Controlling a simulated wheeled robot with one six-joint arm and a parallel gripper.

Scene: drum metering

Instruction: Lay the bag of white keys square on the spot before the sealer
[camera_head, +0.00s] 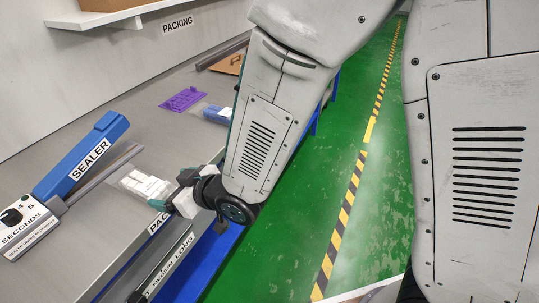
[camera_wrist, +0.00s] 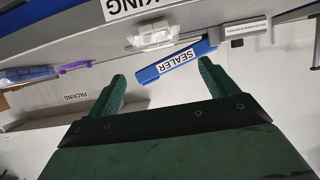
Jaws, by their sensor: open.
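The bag of white keys (camera_head: 143,184) is a clear bag with white pieces inside. It lies on the grey bench in front of the sealer, and it also shows at the top of the wrist view (camera_wrist: 152,35). The blue sealer (camera_head: 84,158) has a raised arm labelled SEALER; it also shows in the wrist view (camera_wrist: 176,62). My gripper (camera_head: 172,189) is beside the bag, on its right in the head view. In the wrist view my gripper's green fingers (camera_wrist: 162,72) are apart with nothing between them. I cannot make out a marked spot.
A SECONDS dial box (camera_head: 24,222) stands left of the sealer. A white shelf (camera_head: 112,15) hangs on the wall. The bench's front edge runs under my gripper.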

